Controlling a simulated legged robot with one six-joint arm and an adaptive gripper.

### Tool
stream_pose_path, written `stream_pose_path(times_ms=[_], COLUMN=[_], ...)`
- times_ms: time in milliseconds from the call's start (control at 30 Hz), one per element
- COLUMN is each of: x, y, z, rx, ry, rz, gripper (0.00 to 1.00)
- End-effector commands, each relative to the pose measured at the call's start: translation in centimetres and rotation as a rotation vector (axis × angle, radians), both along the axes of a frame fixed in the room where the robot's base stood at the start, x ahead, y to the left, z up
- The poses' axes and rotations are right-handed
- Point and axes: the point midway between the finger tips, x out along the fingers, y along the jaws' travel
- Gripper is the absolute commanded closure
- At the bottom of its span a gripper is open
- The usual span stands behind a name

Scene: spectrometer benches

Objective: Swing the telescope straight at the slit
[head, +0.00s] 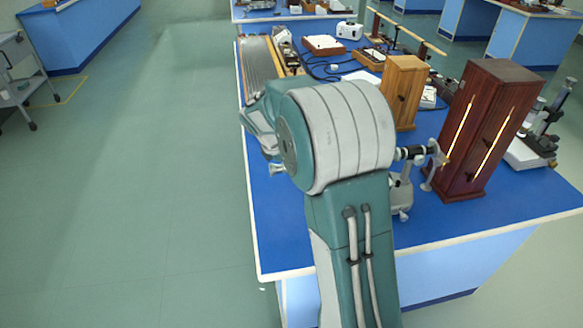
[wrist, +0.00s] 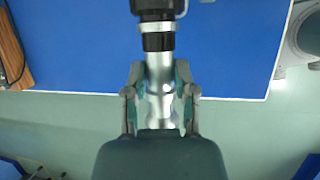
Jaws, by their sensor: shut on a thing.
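In the wrist view my gripper (wrist: 160,82) has its two fingers on either side of the silver telescope tube (wrist: 158,68) and is shut on it. The telescope's black part (wrist: 157,10) runs on to the top edge. In the head view my arm hides most of the spectrometer; a small silver end (head: 278,168) shows left of the arm. Right of the arm, a black and silver tube (head: 408,153) on a grey stand (head: 400,192) points at the dark wooden lamp box (head: 477,135), which has glowing slits. I cannot tell the telescope's angle to the slit.
The blue bench (head: 450,215) carries a lighter wooden box (head: 402,90), trays, cables and a microscope (head: 540,130) at the right. Open floor (head: 150,200) lies to the left, with a grey cart (head: 20,85) at the far left. The bench's left front corner is clear.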

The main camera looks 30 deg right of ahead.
Motion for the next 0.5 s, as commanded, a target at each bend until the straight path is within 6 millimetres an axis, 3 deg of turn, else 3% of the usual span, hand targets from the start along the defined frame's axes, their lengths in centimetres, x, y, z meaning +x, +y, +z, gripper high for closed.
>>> stream_pose_path(times_ms=[133, 167, 233, 500], x=[-0.13, -0.13, -0.13, -0.11], y=[0.04, 0.04, 0.03, 0.02], z=[-0.23, -0.23, -0.22, -0.09], rx=[0.002, 0.002, 0.002, 0.002], ry=[0.004, 0.004, 0.004, 0.002], rz=[-0.001, -0.001, -0.001, 0.0], gripper=[1.0, 0.6, 0.3, 0.3])
